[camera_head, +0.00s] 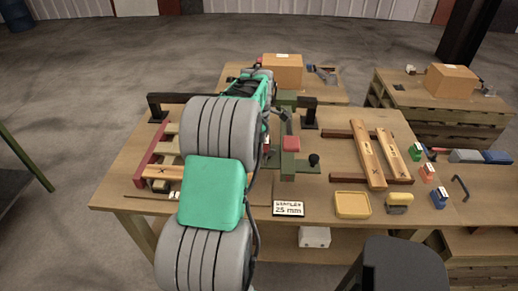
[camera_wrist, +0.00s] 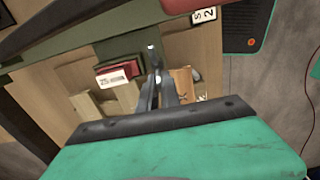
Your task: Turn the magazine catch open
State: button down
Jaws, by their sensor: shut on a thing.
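My gripper (camera_wrist: 154,65) shows in the wrist view as narrow grey fingers, brought together at the green fixture (camera_wrist: 118,48). It is shut on a small part, apparently the magazine catch, which the fingers mostly hide; how far it is turned cannot be told. In the head view my gripper (camera_head: 284,112) is at the back of the green fixture (camera_head: 288,166), just behind a red block (camera_head: 291,144). The red block, with a white label, also shows beside the fingers in the wrist view (camera_wrist: 112,68). A black knob (camera_head: 314,159) stands at the fixture's right.
My arm covers the left middle of the workbench (camera_head: 240,196). Right of the fixture lie two wooden bars (camera_head: 368,154) on dark rails. A yellow tray (camera_head: 352,204), a label plate (camera_head: 289,208) and small coloured blocks (camera_head: 417,151) are nearby. A dark rail stands behind.

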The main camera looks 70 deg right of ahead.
dwell(0.3)
jog(key=c, duration=1.6)
grip_release()
jog(key=shift+s, duration=0.15)
jog(key=shift+o, duration=0.2)
jog(key=shift+r, duration=0.1)
notch_tip(320, 180, up, 8)
jog(key=shift+f+b, duration=0.15)
jog(key=shift+b, duration=0.35)
